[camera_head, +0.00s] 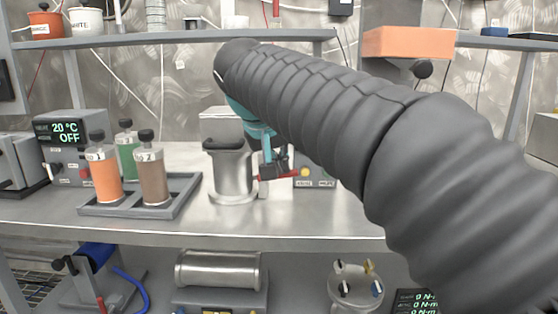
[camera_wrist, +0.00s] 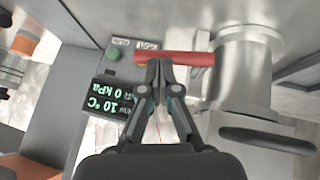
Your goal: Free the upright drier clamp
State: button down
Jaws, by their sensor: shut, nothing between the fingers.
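The upright drier (camera_head: 232,175) is a steel cylinder with a dark lid and handle on the bench, left of my gripper. In the wrist view its steel body (camera_wrist: 240,75) is at the right, with a dark oval handle (camera_wrist: 268,138) below. The clamp's red lever (camera_head: 277,177) sticks out from the drier's right side; it shows as a red bar (camera_wrist: 175,57) in the wrist view. My gripper (camera_wrist: 158,66) is shut and empty, its fingertips at or just by the red bar; contact is unclear. In the head view my gripper (camera_head: 270,165) is partly hidden by my arm.
A control box (camera_wrist: 115,85) reading 10 °C and 0 kPa stands by the lever. A tray (camera_head: 185,208) of orange, green and brown bottles is left of the drier. A 20 °C box (camera_head: 65,135) stands farther left. A horizontal cylinder (camera_head: 218,268) is on the lower level. The front bench strip is clear.

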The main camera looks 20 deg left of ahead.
jog(key=r+p, duration=0.3)
jog(key=r, duration=0.1)
jog(key=shift+w+a, duration=0.3)
jog(key=d+v, duration=0.1)
jog(key=v, duration=0.9)
jog(key=s+d+f+g, duration=0.1)
jog(key=d+f, duration=0.4)
jog(key=d, duration=0.4)
jog(key=s+d+f, duration=0.1)
jog(key=d+f, duration=0.5)
jog(key=d, duration=0.4)
jog(key=s+d+f+m, duration=0.1)
jog(key=s+d+f, duration=0.5)
jog(key=f, duration=0.4)
jog(key=s+d+f+m, duration=0.2)
jog(key=s+d+f, duration=0.4)
jog(key=s+f, duration=0.2)
notch_tip(320, 180, down, 2)
jog(key=shift+f+m+g+y, duration=0.15)
jog(key=shift+m+g+y, duration=0.15)
jog(key=shift+y, duration=0.1)
jog(key=shift+d, duration=0.15)
